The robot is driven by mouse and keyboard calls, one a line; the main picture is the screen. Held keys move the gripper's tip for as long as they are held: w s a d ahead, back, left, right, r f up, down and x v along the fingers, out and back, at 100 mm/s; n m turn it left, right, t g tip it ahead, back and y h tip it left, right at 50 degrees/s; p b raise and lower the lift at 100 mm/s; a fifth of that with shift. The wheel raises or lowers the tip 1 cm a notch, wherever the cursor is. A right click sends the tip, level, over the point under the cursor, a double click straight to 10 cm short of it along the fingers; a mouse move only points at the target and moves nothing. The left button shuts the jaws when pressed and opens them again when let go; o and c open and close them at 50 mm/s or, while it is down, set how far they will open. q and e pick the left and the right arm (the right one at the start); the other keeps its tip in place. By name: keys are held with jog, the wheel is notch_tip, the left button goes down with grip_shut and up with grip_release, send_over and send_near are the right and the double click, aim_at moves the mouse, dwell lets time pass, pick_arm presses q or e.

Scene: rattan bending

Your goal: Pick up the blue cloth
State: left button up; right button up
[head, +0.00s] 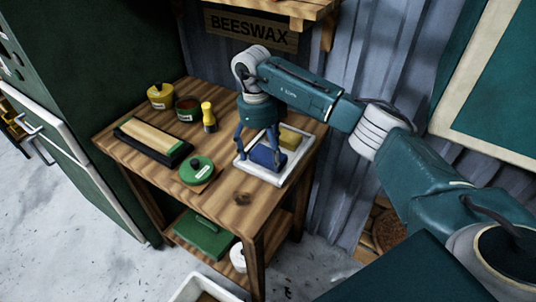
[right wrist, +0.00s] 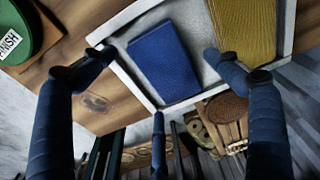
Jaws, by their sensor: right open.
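The blue cloth (head: 264,158) lies folded in a white-rimmed tray (head: 257,176) on the wooden table. In the right wrist view the blue cloth (right wrist: 167,62) is a flat rectangle on the tray's pale floor. A yellow cloth (head: 290,138) lies beside it, also seen in the right wrist view (right wrist: 243,28). My right gripper (head: 259,150) is open above the tray, pointing down, its fingers spread around the blue cloth. In the right wrist view the right gripper (right wrist: 160,78) holds nothing. Whether the fingertips touch the tray cannot be told. My left gripper is not in view.
On the table (head: 215,213) stand a green round tin (head: 196,168), a sharpening-stone-like block (head: 152,138), a yellow pot (head: 160,96), a dark green jar (head: 187,109) and a yellow-topped bottle (head: 208,117). The table's front is mostly bare.

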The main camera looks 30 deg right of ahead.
aim_at(266, 158)
jog(key=shift+f, duration=0.1)
jog(key=c, duration=0.9)
jog(key=shift+c, duration=1.3)
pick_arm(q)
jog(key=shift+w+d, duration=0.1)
pick_arm(e)
jog(key=shift+r+b, duration=0.4)
jog(key=shift+r, duration=0.35)
notch_tip(266, 158, up, 2)
jog(key=shift+a+b, duration=0.15)
jog(key=shift+b, duration=0.35)
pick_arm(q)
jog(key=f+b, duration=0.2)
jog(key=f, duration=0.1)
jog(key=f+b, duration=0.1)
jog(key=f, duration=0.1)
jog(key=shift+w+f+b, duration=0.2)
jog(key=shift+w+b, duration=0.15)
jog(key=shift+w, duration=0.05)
pick_arm(e)
jog(key=s+a, duration=0.3)
jog(key=a, duration=0.2)
jog(key=s+a, duration=0.3)
jog(key=a, duration=0.2)
jog(key=s+a, duration=0.3)
jog(key=a, duration=0.2)
jog(key=shift+s+a, duration=0.1)
jog(key=shift+a, duration=0.05)
